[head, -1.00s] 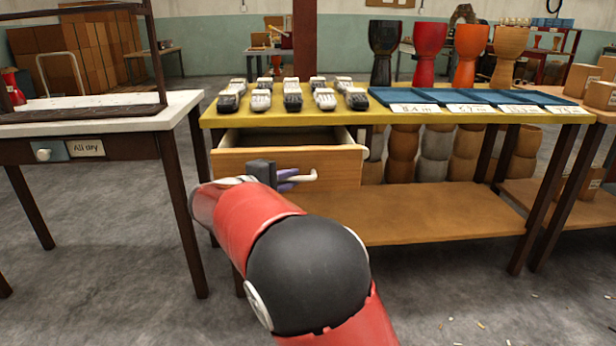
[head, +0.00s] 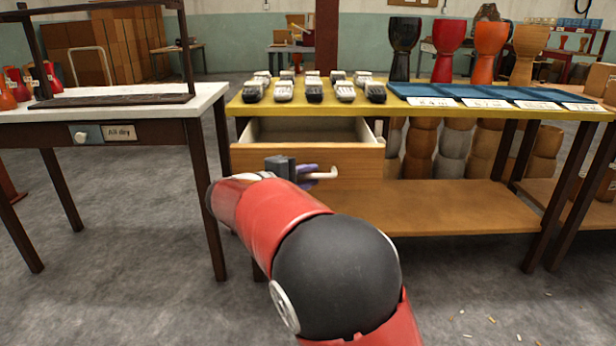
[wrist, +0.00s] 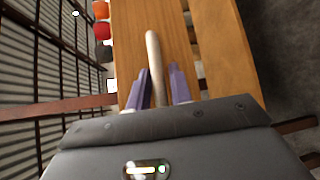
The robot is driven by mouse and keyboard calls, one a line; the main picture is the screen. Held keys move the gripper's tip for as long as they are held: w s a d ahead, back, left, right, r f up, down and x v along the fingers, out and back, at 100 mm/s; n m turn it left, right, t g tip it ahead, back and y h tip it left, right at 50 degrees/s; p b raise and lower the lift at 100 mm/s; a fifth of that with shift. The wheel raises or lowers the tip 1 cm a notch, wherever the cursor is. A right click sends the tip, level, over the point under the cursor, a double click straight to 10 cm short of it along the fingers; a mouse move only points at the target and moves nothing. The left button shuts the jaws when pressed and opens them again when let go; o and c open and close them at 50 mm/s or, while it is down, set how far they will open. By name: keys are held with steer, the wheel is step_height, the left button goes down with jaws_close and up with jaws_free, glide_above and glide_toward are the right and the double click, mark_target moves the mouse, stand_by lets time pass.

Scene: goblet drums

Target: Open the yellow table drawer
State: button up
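The yellow table (head: 430,112) stands ahead of me, and its wooden drawer (head: 275,160) is pulled out, with the empty-looking inside showing behind the front. The drawer's pale bar handle (head: 327,174) sticks out on the front. My gripper (head: 307,172) is at the handle, with its purple fingers partly hidden by my wrist. In the wrist view the handle (wrist: 153,55) runs between the two fingers of my gripper (wrist: 158,88), which close in on both sides of it. The drawer front (wrist: 125,22) fills the upper middle there.
Several shoe-like black and white items (head: 314,92), blue trays (head: 470,93) and goblet drums (head: 447,50) stand on the table. Drum bodies stand on the lower shelf (head: 450,205). A white-topped table (head: 100,110) is at left. Grey floor (head: 130,300) is clear at front left.

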steer(key=v, duration=0.7)
steer(key=shift+s+a+p, duration=0.25)
steer(key=shift+s+p, duration=0.05)
steer(key=shift+p, duration=0.1)
